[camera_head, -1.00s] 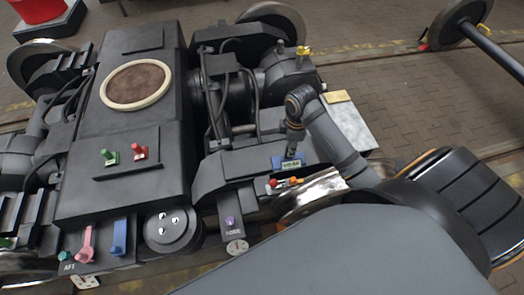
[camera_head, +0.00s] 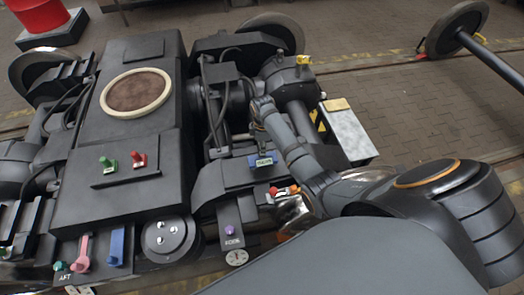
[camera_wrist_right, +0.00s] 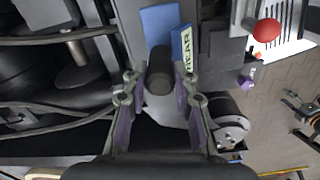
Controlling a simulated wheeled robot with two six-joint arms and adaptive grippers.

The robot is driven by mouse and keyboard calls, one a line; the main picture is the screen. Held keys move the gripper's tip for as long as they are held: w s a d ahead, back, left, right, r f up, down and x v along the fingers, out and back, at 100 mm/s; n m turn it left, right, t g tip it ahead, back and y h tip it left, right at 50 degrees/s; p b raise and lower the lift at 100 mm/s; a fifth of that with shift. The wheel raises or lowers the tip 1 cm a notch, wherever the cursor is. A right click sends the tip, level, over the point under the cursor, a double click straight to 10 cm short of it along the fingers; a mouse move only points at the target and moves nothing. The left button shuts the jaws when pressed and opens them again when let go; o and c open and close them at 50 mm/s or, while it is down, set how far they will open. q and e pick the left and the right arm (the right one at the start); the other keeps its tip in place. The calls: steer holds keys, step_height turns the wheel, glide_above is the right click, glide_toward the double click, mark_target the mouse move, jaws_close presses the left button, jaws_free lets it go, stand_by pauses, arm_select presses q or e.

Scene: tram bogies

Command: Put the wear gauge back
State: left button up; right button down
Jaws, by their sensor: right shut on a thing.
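The wear gauge (camera_head: 262,160) is blue with a pale label, which reads WEAR in the right wrist view (camera_wrist_right: 183,50). Its dark round grip (camera_wrist_right: 160,72) sits between the fingers of my right gripper (camera_wrist_right: 160,90), which is shut on it. In the head view my right gripper (camera_head: 260,136) points down over the dark right part of the bogie, with the gauge below it. I cannot tell whether the gauge touches the surface under it. My left gripper is not in view.
A red knob (camera_head: 272,190), also in the wrist view (camera_wrist_right: 266,30), and a purple knob (camera_head: 230,230) are near the gauge. Dark cables (camera_head: 211,100) run left of my right gripper. A pale box (camera_head: 347,132) stands to the right. The round brown pad (camera_head: 136,89) is clear.

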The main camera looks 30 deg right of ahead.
steer(key=shift+w+a+f, duration=0.1)
steer(key=shift+w+f, duration=0.05)
steer(key=shift+f, duration=1.55)
steer(key=shift+f+b, duration=0.1)
steer(key=shift+b, duration=0.2)
steer(key=c, duration=1.1)
jaws_free()
steer(key=shift+o, duration=0.2)
steer(key=shift+r, duration=0.55)
step_height(320, 180, up, 11)
steer(key=shift+r+p, duration=0.1)
steer(key=shift+p, duration=0.35)
